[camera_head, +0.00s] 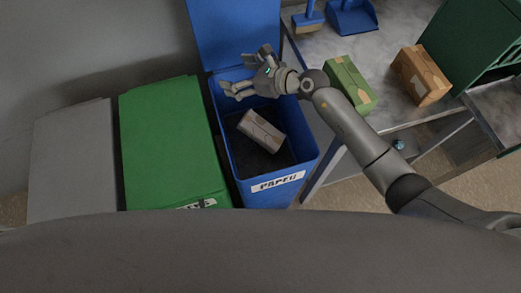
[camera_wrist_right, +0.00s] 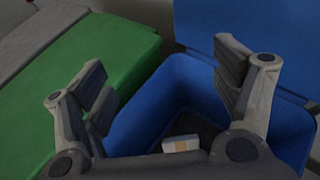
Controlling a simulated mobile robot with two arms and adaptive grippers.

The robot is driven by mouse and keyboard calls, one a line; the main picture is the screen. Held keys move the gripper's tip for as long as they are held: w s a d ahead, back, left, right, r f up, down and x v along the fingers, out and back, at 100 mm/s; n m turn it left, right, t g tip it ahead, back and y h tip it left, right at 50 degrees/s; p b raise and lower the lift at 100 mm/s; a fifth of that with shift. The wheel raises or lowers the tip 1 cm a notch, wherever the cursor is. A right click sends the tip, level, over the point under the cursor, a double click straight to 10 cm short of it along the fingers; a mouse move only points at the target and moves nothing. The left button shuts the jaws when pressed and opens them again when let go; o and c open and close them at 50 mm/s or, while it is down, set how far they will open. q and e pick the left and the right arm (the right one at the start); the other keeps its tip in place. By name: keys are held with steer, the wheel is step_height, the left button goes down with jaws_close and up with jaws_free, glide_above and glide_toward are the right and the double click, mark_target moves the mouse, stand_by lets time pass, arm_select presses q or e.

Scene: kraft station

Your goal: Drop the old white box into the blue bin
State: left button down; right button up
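The worn white box (camera_head: 261,131), with brownish patches, lies tilted inside the open blue bin (camera_head: 234,142), low between its walls. A whitish part of the box (camera_wrist_right: 181,144) also shows in the right wrist view, partly hidden behind my gripper. My right gripper (camera_head: 239,75) is above the back left part of the bin's opening. In the right wrist view its fingers (camera_wrist_right: 160,68) are spread wide with nothing between them, apart from the box. My left gripper is not in view.
The blue lid stands open behind the bin. A closed green bin (camera_head: 168,140) and a grey bin (camera_head: 72,158) stand to the left. On the table at right are a green box (camera_head: 349,84) and an orange-brown box (camera_head: 420,76). A blue brush (camera_head: 308,18) and dustpan (camera_head: 352,16) lie farther back.

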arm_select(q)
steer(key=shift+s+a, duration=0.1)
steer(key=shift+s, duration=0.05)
arm_select(e)
steer(key=v, duration=1.2)
steer(key=shift+f, duration=0.1)
